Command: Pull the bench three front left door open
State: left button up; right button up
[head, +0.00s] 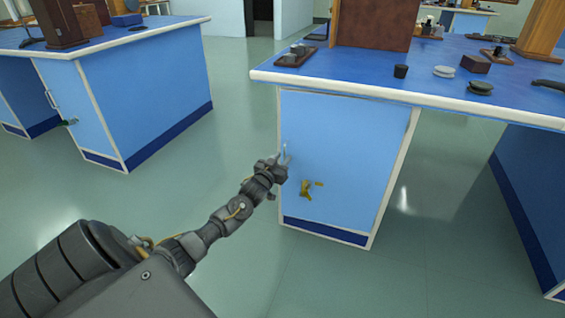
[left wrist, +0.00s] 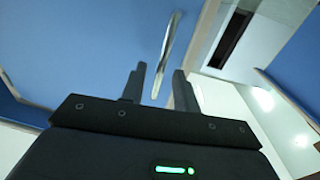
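The bench door (head: 345,145) is a light blue panel under the blue worktop of the middle bench, and it looks flush with its frame. Its slim silver handle (head: 285,152) is upright near the panel's left edge. In the left wrist view the handle (left wrist: 168,45) slants, with its lower end between my fingers. My left gripper (head: 279,166) is at the handle, its fingers open on either side (left wrist: 159,88); I see no finger pressed on it. A brass-coloured fitting (head: 308,188) is on the panel right of the gripper. My right gripper is out of view.
The worktop (head: 420,88) overhangs the door and holds a tray (head: 295,56), a black cup (head: 401,71) and several small items. Another blue bench (head: 130,85) stands to the left. Green floor (head: 225,110) between the benches is clear.

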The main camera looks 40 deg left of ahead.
pick_arm(q)
jog(key=shift+w, duration=0.35)
jog(key=shift+c, duration=0.4)
grip_shut()
